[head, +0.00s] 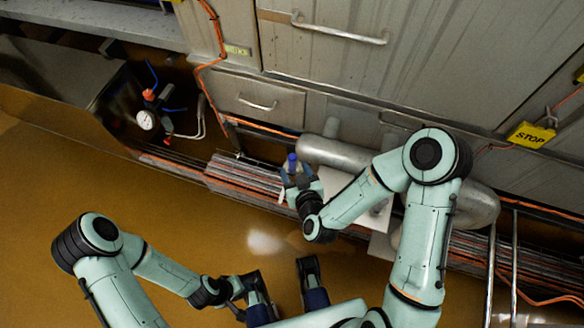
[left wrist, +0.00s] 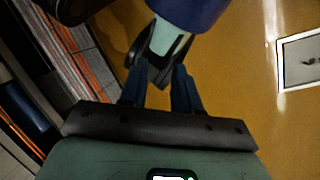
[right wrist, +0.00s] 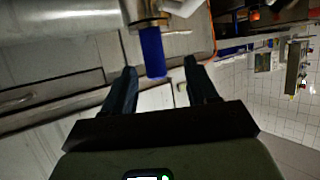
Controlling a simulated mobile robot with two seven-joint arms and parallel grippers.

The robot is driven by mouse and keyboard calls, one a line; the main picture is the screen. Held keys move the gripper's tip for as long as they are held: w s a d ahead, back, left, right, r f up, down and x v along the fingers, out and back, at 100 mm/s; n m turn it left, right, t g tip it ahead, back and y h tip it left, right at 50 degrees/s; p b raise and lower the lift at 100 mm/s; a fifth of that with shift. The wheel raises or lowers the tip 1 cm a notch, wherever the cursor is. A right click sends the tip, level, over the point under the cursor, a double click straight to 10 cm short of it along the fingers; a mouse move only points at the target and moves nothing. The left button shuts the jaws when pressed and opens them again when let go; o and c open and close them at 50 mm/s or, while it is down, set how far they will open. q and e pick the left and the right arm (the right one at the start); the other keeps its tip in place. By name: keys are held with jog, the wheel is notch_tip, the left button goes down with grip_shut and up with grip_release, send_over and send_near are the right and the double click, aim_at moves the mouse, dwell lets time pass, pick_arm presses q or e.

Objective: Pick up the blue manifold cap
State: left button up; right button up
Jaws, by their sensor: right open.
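The blue manifold cap (head: 292,158) shows in the head view at the end of the metal pipework below the drawers. In the right wrist view the cap (right wrist: 152,52) is a blue cylinder hanging below a steel pipe end. My right gripper (head: 295,175) is open, its fingertips just short of the cap. In the right wrist view the cap appears between the two fingertips, nearer the left one; I cannot tell whether they touch. My left gripper (left wrist: 160,70) has its fingers apart with nothing between them, over the ochre floor and near part of my own body.
A large silver pipe (head: 335,153) runs beside my right gripper. Steel drawers (head: 258,98) stand behind the cap. A pressure gauge (head: 145,120) is at the left. A yellow STOP sign (head: 531,135) is at the right. The ochre floor (head: 120,185) is open at the left.

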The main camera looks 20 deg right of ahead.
aim_at(294, 164)
jog(key=shift+d+b+x, duration=0.15)
jog(key=shift+d+x, duration=0.05)
jog(key=shift+x, duration=1.15)
jog(key=shift+d+b+x, duration=0.15)
jog(key=shift+x, duration=1.2)
grip_shut()
